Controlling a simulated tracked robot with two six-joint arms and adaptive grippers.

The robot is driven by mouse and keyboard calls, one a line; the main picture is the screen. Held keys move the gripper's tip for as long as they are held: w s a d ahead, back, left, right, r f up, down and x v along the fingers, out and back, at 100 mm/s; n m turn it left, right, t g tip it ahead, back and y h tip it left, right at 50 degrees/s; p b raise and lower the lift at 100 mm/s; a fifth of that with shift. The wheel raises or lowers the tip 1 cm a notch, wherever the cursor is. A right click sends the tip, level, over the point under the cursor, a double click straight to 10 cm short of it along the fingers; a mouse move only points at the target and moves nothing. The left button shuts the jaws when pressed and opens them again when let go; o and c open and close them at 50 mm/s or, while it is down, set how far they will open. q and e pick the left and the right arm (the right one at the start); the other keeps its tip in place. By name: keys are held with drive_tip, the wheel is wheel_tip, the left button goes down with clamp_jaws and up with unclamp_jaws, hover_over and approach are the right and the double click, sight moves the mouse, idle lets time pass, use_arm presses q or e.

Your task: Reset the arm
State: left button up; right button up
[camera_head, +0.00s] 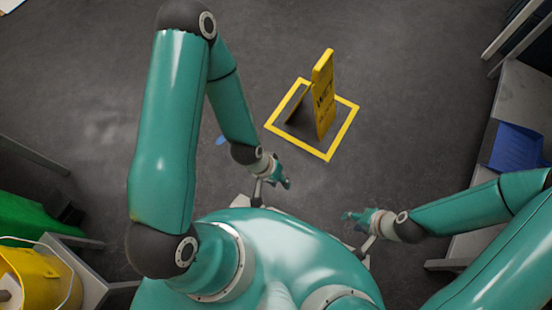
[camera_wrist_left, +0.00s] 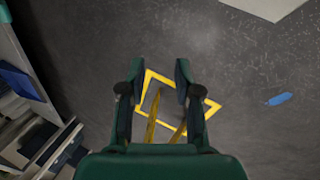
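My left arm comes in from the left in the head view, bent high, with its left gripper (camera_head: 286,183) above the floor in front of my body. In the left wrist view the left gripper (camera_wrist_left: 159,75) has its two fingers spread apart with nothing between them but the floor far below. My right arm comes in from the right, and its right gripper (camera_head: 346,216) points left, low in front of my body. It is small in the picture, and I cannot tell whether its fingers are apart.
A yellow wet-floor sign (camera_head: 323,95) stands inside a yellow square (camera_head: 345,128) on the dark floor. A blue piece (camera_wrist_left: 279,99) lies on the floor near it. A yellow bucket (camera_head: 40,278) is at the lower left. A bench (camera_head: 520,95) with a blue item (camera_head: 515,147) lines the right.

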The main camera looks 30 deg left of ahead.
use_arm(q)
drive_tip(key=shift+s+a+r+g, duration=0.15)
drive_tip(key=shift+s+r+g, duration=0.2)
drive_tip(key=shift+s, duration=0.35)
wheel_tip(320, 180, up, 34)
drive_tip(key=p, duration=3.3)
drive_tip(key=shift+f+p, duration=0.25)
drive_tip(key=shift+p, duration=0.05)
drive_tip(key=shift+w, duration=0.1)
